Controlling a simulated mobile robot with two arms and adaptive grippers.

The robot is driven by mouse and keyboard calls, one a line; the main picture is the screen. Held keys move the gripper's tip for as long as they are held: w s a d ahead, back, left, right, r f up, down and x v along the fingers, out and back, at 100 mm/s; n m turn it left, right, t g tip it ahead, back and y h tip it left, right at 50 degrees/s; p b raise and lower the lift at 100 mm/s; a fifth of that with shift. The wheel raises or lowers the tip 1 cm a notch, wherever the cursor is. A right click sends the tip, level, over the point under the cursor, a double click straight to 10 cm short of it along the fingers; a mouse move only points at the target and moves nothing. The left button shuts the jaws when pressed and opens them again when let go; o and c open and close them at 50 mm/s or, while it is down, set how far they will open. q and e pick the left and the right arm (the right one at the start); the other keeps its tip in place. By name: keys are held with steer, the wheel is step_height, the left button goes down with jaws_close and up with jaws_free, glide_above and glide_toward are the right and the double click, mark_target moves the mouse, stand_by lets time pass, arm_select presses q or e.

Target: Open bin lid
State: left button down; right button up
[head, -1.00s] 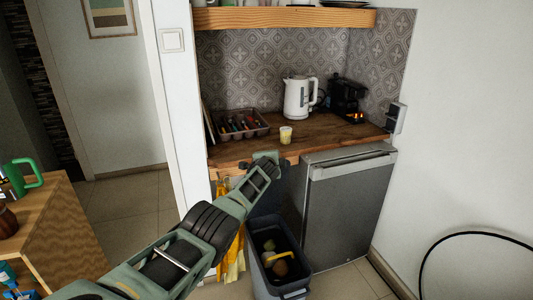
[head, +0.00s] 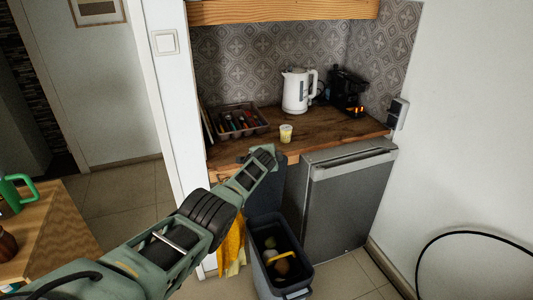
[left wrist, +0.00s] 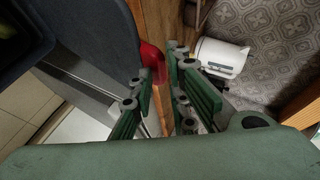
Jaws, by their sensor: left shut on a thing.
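The grey bin (head: 256,275) stands on the floor in front of the counter, open at the top, with round items and a yellow curved item inside. Its dark grey lid (head: 268,198) stands raised at the back. In the left wrist view the lid (left wrist: 95,35) fills the upper left. My left gripper (head: 262,156) is at the lid's top edge, by the counter front; its fingertips are hidden in the head view. My right gripper is not in view.
The wooden counter (head: 335,130) holds a white kettle (head: 298,90), a cup (head: 286,133), a cutlery tray (head: 238,122) and a black coffee machine (head: 347,92). A grey fridge (head: 345,205) stands right of the bin. A yellow cloth (head: 232,242) hangs at its left.

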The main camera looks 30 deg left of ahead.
arm_select(q)
steer(key=shift+d+r, duration=0.1)
steer(key=shift+r, duration=0.05)
steer(key=c, duration=1.8)
jaws_free()
steer(key=shift+s+d, duration=0.1)
steer(key=shift+s, duration=0.05)
steer(key=v, duration=1.1)
steer(key=shift+s+r, duration=0.15)
steer(key=shift+s, duration=0.15)
